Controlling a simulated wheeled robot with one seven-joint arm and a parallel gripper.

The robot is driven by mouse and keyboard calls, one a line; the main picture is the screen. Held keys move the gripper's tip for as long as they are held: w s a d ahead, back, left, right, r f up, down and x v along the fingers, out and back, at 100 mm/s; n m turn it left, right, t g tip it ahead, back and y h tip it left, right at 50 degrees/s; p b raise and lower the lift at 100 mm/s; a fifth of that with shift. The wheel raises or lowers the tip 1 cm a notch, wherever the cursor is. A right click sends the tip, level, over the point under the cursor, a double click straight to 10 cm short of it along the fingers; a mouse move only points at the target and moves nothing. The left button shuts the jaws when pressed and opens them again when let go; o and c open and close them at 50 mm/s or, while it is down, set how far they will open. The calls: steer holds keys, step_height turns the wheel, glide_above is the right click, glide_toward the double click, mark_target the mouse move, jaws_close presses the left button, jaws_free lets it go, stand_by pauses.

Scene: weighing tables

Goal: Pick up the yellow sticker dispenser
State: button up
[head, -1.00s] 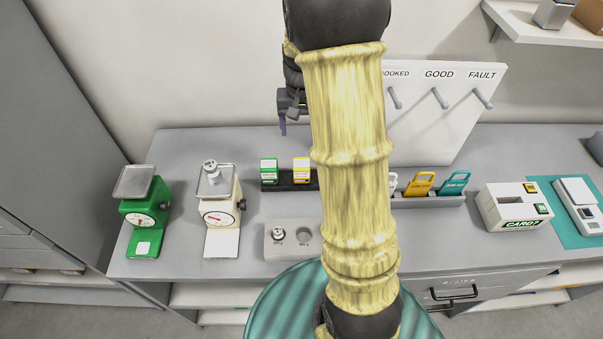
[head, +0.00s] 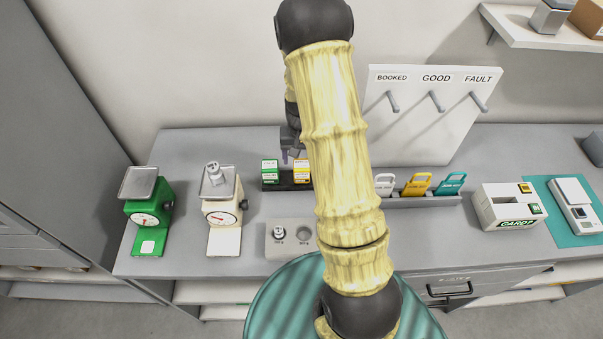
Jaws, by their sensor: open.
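The yellow sticker dispenser (head: 302,172) is a small yellow and white block standing in a dark holder (head: 284,187) on the grey table. A green sticker dispenser (head: 270,171) stands to its left in the same holder. My gripper (head: 291,156) is above and slightly left of the yellow dispenser, pointing down, open and empty. One finger shows clearly; the rest of the gripper is partly hidden behind my arm. My arm also hides the right part of the holder. I cannot tell the exact gap between the fingers and the dispenser.
A green scale (head: 148,215) and a cream scale (head: 222,215) stand at left. A weight block (head: 290,239) lies in front of the holder. At right are a tag rack (head: 430,200), a hook board (head: 440,125) and a card box (head: 508,207). My arm crosses the middle.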

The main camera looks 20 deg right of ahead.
mark_target(302, 164)
steer(key=shift+w+d+f+p, duration=0.1)
steer(key=shift+f+p, duration=0.6)
steer(key=shift+f, duration=0.65)
steer(key=shift+w+f+p, duration=0.1)
steer(key=shift+f+p, duration=0.55)
steer(key=shift+f, duration=0.65)
steer(key=c, duration=1.2)
